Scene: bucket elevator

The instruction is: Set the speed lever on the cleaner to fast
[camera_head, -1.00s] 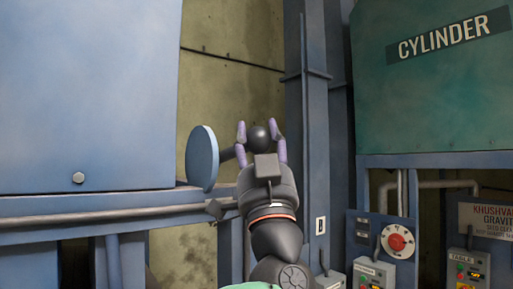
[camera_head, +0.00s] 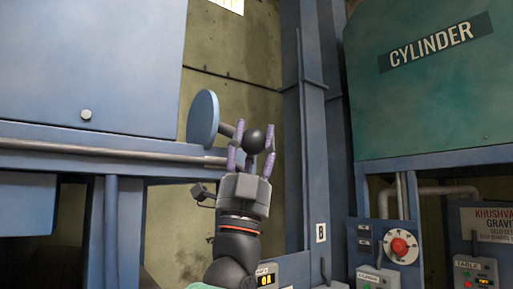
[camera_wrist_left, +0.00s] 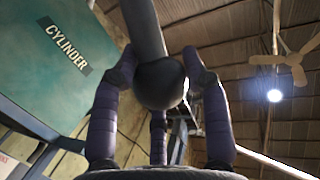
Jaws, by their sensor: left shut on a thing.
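The speed lever is a dark rod (camera_head: 226,130) with a round black knob (camera_head: 253,141), set at a blue disc (camera_head: 203,118) on the edge of the large blue machine (camera_head: 85,70). It slopes down to the right from the disc. My left gripper (camera_head: 252,148) is shut on the knob, with its purple fingers around it from below. In the left wrist view the knob (camera_wrist_left: 160,84) sits between the fingers and the rod (camera_wrist_left: 143,30) runs up out of the picture. No speed marks can be read. My right gripper is out of view.
A blue post (camera_head: 306,120) stands just right of my left gripper. Farther right are the green CYLINDER machine (camera_head: 430,90), a panel with a red dial (camera_head: 400,246) and a grey control box (camera_head: 476,272).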

